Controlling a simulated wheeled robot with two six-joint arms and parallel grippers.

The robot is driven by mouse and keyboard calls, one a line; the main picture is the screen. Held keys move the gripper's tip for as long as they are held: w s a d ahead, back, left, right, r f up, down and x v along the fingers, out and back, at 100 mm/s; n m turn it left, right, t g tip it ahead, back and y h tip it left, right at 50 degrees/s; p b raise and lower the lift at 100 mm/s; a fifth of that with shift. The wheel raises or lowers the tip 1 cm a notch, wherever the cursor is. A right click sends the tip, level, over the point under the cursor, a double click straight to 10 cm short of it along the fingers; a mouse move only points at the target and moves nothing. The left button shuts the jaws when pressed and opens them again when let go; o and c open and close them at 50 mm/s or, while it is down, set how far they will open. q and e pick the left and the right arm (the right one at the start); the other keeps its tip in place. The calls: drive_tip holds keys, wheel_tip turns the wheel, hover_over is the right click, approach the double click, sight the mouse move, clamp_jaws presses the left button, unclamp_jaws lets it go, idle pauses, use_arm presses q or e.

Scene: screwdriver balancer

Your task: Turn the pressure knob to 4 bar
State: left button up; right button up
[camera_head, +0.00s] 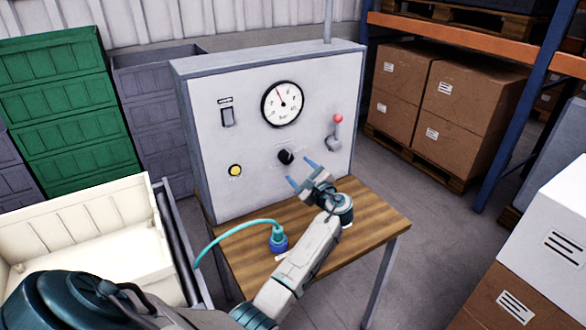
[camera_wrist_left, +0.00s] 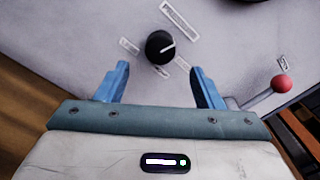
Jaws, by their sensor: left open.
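The black pressure knob (camera_head: 286,157) sits on the grey panel's front, below the round white gauge (camera_head: 283,104). My left gripper (camera_head: 301,173) is open with blue fingers, just in front of the panel. In the left wrist view the knob (camera_wrist_left: 161,47) lies ahead of and between the two fingertips of my left gripper (camera_wrist_left: 158,75), apart from both. My right gripper is not in view.
The panel also has a rocker switch (camera_head: 228,117), a yellow button (camera_head: 236,170) and a red-tipped lever (camera_head: 337,132), right of the knob. A blue connector with a teal hose (camera_head: 278,242) stands on the wooden table (camera_head: 371,212). A cream crate (camera_head: 90,245) stands left.

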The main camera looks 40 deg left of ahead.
use_arm(q)
drive_tip(key=v, duration=0.4)
drive_tip(key=shift+b, duration=0.4)
